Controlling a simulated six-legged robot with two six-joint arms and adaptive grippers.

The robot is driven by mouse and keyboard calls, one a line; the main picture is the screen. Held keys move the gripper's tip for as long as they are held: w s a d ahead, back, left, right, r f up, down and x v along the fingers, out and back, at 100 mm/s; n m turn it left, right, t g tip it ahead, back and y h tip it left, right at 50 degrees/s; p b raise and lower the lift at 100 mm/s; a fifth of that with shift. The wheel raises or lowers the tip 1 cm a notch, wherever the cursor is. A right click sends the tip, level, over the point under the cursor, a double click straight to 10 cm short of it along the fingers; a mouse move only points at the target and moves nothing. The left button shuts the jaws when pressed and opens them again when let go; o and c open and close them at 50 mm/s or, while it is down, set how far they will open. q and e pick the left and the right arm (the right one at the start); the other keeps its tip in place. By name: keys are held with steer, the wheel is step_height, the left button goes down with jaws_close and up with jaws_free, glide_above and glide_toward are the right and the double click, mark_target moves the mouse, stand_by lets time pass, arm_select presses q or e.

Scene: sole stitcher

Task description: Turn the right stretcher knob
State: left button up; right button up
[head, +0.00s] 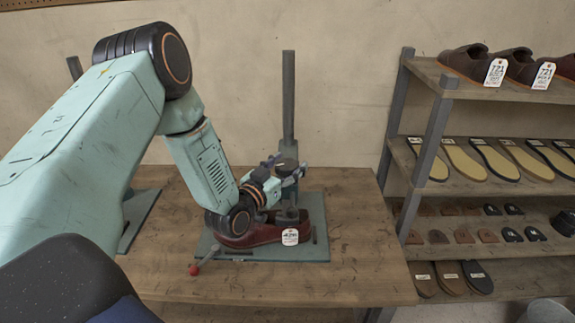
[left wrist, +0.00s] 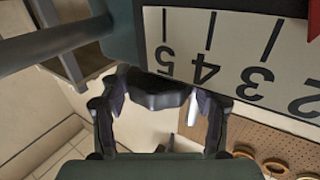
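The right stretcher stands on a green base plate (head: 318,225), with a grey upright post (head: 288,100) behind it. A dark red shoe (head: 262,235) with a white tag sits on it. My left gripper (head: 282,170) is at the stretcher's head, above the shoe. In the left wrist view a black knob (left wrist: 158,92) lies between the two fingers of this gripper (left wrist: 165,95), one on each side. The knob nearly fills the gap; I cannot tell whether both pads touch it. My right gripper is not in view.
A number scale (left wrist: 235,55) is beside the knob in the left wrist view. A red-tipped handle (head: 195,269) sticks out at the plate's front left. My left arm mostly hides another green plate (head: 141,212). A shelf rack (head: 432,135) with shoes and soles stands right.

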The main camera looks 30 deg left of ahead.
arm_select(q)
steer(key=shift+o, duration=1.4)
steer(key=shift+s, duration=0.1)
steer(key=s, duration=1.2)
steer(key=shift+w, duration=0.2)
steer(key=w, duration=1.2)
steer(key=shift+s, duration=0.1)
steer(key=shift+s, duration=0.1)
